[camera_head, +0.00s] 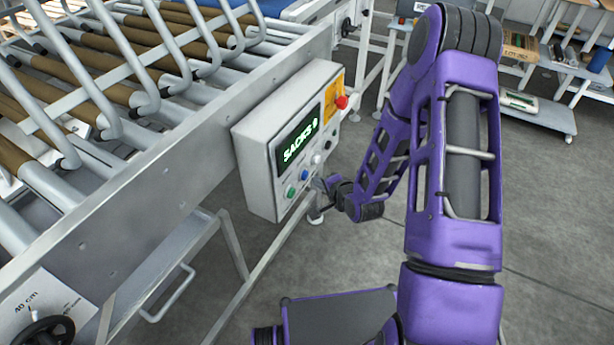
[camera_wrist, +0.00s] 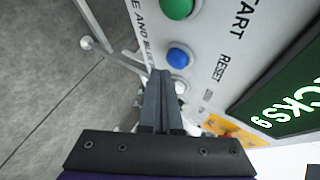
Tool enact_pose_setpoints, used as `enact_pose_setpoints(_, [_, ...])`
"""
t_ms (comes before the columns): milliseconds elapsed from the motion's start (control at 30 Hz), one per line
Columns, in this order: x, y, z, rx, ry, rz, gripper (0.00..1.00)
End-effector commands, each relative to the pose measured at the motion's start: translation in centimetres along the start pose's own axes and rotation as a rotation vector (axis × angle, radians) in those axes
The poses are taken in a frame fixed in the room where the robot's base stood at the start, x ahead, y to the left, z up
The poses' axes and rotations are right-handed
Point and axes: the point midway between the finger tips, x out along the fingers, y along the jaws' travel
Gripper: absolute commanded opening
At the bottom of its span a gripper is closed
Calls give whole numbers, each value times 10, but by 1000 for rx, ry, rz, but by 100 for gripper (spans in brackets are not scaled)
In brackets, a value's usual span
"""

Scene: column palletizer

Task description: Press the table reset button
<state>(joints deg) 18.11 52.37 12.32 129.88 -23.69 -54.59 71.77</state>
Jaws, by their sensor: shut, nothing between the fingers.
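The grey control box (camera_head: 262,165) hangs on the conveyor's side, with a lit display reading "SACKS" and a digit. Its blue button (camera_head: 304,175) sits between a green button (camera_head: 291,192) and a white button (camera_head: 316,159). In the wrist view the blue button (camera_wrist: 178,57) lies beside the word RESET, and the green button (camera_wrist: 177,7) is near START. My gripper (camera_head: 318,184) is shut and empty at the panel face.
A red emergency knob (camera_head: 342,102) on a yellow plate juts from the box's far end. The roller conveyor (camera_head: 110,150) fills the left side. A low cart (camera_head: 540,112) and shelving stand at the back right. Open concrete floor lies right of the box.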

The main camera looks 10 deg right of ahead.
Motion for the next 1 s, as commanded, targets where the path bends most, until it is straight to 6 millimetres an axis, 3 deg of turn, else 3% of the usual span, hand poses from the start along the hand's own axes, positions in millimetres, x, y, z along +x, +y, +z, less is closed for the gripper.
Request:
enact_pose_setpoints(267, [-3,2,-3,1,2,1,0])
enact_pose_setpoints(700, [-32,23,-24,1,2,1,0])
enact_pose_setpoints(1000, [-35,25,-26,0,1,0,0])
